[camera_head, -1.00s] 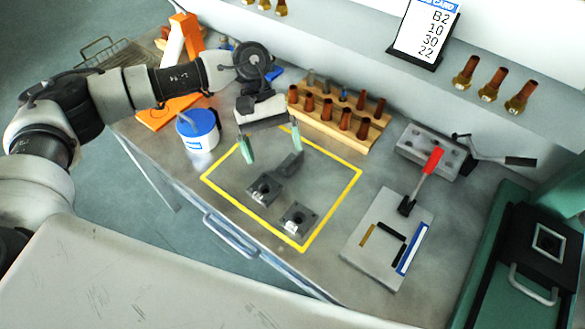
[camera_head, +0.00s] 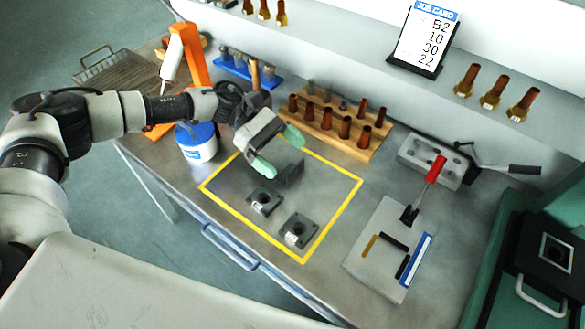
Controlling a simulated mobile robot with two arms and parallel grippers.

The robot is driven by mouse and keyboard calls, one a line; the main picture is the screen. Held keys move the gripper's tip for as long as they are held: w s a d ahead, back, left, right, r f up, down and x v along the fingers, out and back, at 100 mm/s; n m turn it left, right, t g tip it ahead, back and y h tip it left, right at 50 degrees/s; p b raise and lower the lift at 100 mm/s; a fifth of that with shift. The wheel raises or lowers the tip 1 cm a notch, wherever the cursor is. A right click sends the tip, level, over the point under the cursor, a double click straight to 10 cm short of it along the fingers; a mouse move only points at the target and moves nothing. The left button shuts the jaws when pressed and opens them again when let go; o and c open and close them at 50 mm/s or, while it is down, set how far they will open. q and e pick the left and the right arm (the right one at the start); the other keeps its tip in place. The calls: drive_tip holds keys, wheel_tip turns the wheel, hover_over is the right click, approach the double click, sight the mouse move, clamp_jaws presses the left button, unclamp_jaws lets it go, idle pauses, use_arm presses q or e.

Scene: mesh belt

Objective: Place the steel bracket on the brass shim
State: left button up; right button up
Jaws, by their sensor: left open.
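Dark grey metal pieces lie inside the yellow taped square (camera_head: 331,219) on the bench. Two are flat square plates with a raised centre and a small pale label, a left one (camera_head: 264,200) and a right one (camera_head: 298,231). A third, angled dark piece (camera_head: 290,174) lies behind them; I cannot tell for sure which is the steel bracket. A narrow brass-coloured strip (camera_head: 370,245), possibly the brass shim, lies on a grey plate at the right. My left gripper (camera_head: 278,150) is open and empty, its green-tipped fingers just above and behind the angled piece. My right gripper is not in view.
A wooden rack (camera_head: 335,128) of brown-tipped holders stands behind the square. A blue-lidded tub (camera_head: 196,140) stands left of it. The square's right part is clear.

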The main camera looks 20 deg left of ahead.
sight(296, 167)
use_arm(q)
drive_tip(key=x, duration=0.1)
drive_tip(key=p+x, duration=0.1)
drive_tip(key=x, duration=0.1)
drive_tip(key=shift+s+d+r+p, duration=0.15)
drive_tip(key=shift+s+d+p, duration=0.2)
drive_tip(key=shift+s, duration=0.1)
drive_tip(key=shift+d+f, duration=0.25)
drive_tip(key=shift+a, duration=0.1)
drive_tip(key=shift+c, duration=0.4)
drive_tip(key=c, duration=1.1)
